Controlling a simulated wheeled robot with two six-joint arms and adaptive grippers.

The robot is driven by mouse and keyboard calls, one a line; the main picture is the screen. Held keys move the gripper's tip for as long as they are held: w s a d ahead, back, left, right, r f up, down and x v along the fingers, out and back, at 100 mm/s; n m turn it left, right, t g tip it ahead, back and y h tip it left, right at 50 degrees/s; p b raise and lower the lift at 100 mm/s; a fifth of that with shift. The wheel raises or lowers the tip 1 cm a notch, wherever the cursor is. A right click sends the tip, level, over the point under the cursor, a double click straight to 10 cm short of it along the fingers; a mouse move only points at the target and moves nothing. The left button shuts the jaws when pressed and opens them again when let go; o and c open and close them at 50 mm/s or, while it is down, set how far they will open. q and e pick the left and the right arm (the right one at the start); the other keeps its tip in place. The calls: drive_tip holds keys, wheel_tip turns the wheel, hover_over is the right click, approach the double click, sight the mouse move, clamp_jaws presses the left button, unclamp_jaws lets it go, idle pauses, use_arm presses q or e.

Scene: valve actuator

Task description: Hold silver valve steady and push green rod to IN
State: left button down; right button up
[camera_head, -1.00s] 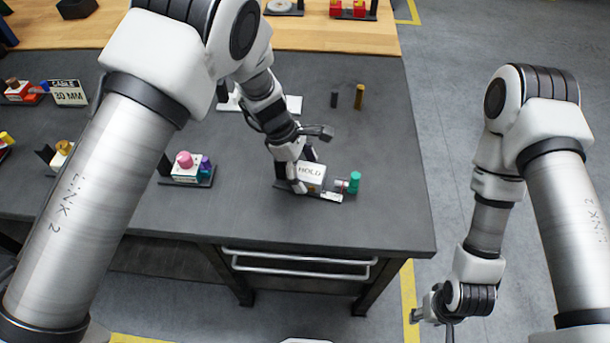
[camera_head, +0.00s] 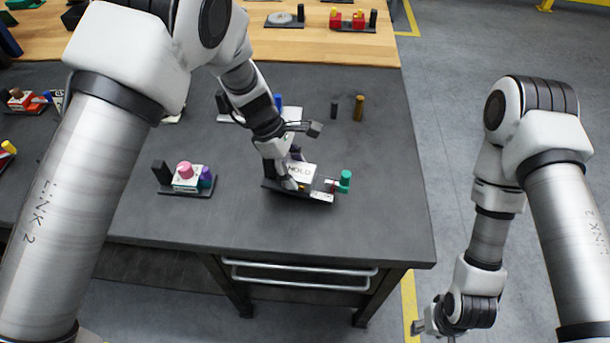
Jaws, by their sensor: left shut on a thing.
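The valve unit is a white block marked HOLD (camera_head: 302,171) on a dark base plate (camera_head: 322,200), right of the table's middle. The green rod (camera_head: 345,180) sticks out at its right end, with a small gap of reddish and silver parts between rod and block. My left gripper (camera_head: 291,176) reaches down from the upper left and is shut on the block, hiding its left part. Whether the plate rests on the table or is slightly raised is unclear. My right gripper (camera_head: 428,324) hangs low beyond the table's right front corner, apart from everything; its fingers are too small to read.
A pink-knobbed unit (camera_head: 185,174) stands to the left on the dark table (camera_head: 380,220). A dark peg (camera_head: 333,108) and a brown peg (camera_head: 359,108) stand behind. More units are at the back. The table is clear to the right and in front.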

sight(299, 170)
use_arm(q)
drive_tip(key=w+a, duration=0.1)
drive_tip(key=a, duration=0.3)
drive_tip(key=w+a, duration=0.1)
drive_tip(key=a, duration=0.4)
drive_tip(key=w+a, duration=0.1)
drive_tip(key=a, duration=0.4)
drive_tip(key=shift+a, duration=0.25)
drive_tip(key=s+d, duration=0.1)
drive_tip(key=d, duration=0.4)
drive_tip(key=s+d, duration=0.1)
drive_tip(key=d, duration=0.5)
drive_tip(key=s+d, duration=0.1)
drive_tip(key=d, duration=0.4)
drive_tip(key=shift+s+d+f, duration=0.1)
drive_tip(key=shift+d+f, duration=0.1)
drive_tip(key=shift+d, duration=0.15)
drive_tip(key=shift+s+d+f, duration=0.1)
drive_tip(key=shift+d+f, duration=0.05)
drive_tip(key=shift+d, duration=0.1)
drive_tip(key=shift+a+f, duration=0.25)
drive_tip(key=shift+f, duration=0.45)
drive_tip(key=shift+d+f, duration=0.15)
drive_tip(key=shift+f, duration=0.2)
drive_tip(key=shift+f, duration=0.4)
drive_tip(key=shift+f, duration=0.1)
